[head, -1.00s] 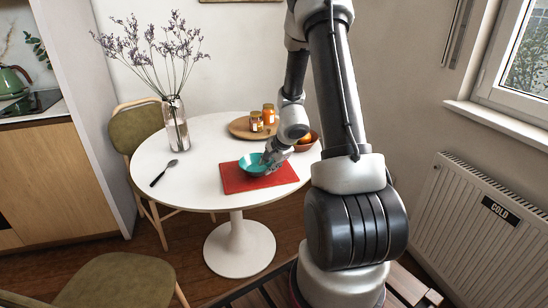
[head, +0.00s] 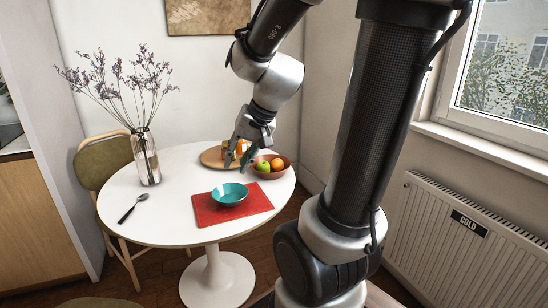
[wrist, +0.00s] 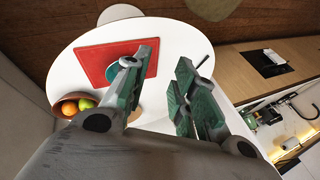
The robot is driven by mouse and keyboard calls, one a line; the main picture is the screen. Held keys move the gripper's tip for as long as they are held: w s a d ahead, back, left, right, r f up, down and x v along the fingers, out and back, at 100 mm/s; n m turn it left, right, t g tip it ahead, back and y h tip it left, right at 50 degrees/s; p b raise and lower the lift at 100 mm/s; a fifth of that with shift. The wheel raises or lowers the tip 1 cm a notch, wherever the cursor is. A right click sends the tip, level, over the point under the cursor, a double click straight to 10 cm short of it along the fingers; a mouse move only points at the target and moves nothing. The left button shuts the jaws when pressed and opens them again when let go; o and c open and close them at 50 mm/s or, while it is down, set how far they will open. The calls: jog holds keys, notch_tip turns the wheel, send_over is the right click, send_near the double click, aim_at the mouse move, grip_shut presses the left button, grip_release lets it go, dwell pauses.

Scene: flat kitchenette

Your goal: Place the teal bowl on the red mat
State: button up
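The teal bowl (head: 230,194) sits upright on the red mat (head: 258,203) on the round white table. In the wrist view the bowl (wrist: 117,72) is partly hidden behind a finger, and the red mat (wrist: 94,62) lies around it. My gripper (head: 240,160) is above the table, behind and above the bowl and apart from it. In the wrist view my gripper (wrist: 158,85) has its two fingers spread, with nothing between them but table.
A brown bowl (head: 284,174) with fruit and a wooden tray (head: 211,157) with jars stand at the back.

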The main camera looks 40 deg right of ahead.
jog(key=s+r+n+h, duration=0.1)
jog(key=s+r+n, duration=0.1)
jog(key=s, duration=0.4)
jog(key=s+d+r+n+g+h, duration=0.1)
jog(key=s+r+n, duration=0.2)
jog(key=s, duration=0.4)
jog(key=shift+s+d+n+h, duration=0.2)
jog(key=shift+d+n+h, duration=0.1)
jog(key=shift+n, duration=0.3)
